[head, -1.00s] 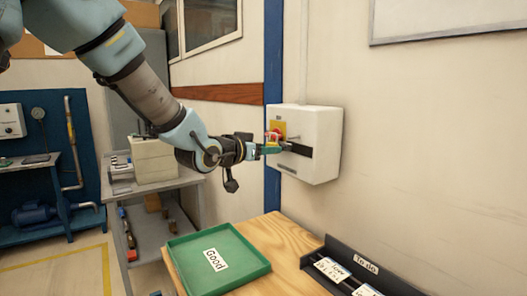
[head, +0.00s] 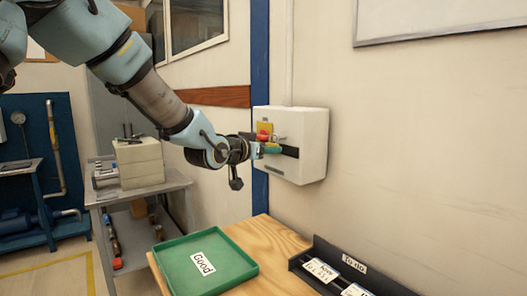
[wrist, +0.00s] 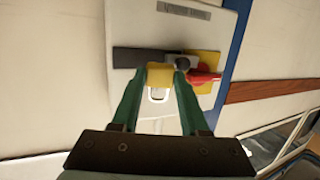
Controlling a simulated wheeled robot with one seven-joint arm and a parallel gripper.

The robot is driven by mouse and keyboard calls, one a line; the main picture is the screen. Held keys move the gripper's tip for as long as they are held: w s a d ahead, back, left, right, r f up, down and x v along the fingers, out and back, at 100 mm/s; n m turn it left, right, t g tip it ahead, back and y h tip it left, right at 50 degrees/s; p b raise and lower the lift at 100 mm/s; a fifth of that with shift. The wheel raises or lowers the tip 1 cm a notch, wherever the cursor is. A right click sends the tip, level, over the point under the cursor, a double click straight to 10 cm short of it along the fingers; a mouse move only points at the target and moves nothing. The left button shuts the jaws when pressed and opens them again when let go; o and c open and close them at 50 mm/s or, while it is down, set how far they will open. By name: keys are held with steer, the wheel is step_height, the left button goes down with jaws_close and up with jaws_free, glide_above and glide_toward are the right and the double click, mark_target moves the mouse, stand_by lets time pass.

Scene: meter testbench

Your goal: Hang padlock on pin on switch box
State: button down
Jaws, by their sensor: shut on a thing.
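The white switch box (head: 312,145) hangs on the wall, with a yellow plate, a red switch handle (head: 263,137) and a dark band on its front. The red handle (wrist: 205,77) also shows in the wrist view. A grey and dark fitting (wrist: 183,62), perhaps the pin, sits beside the handle. My gripper (head: 273,150) is in front of the box. In the wrist view its green fingers are shut on the yellow padlock (wrist: 160,76), whose pale shackle loop (wrist: 158,96) shows below the body. I cannot tell whether the padlock touches the fitting.
A green tray (head: 240,283) marked "Good" and a dark "To do" rack (head: 330,253) are on the wooden table below. A grey cart (head: 165,184) with a box stands at the left. The wall to the right of the switch box is clear.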

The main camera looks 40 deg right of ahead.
steer(key=shift+s+d+f+b, duration=0.1)
steer(key=shift+d+f+b, duration=0.1)
steer(key=shift+d+b, duration=0.9)
steer(key=shift+d+p, duration=0.3)
steer(key=shift+d, duration=0.1)
steer(key=shift+c, duration=1.7)
jaws_free()
steer(key=shift+a, duration=0.1)
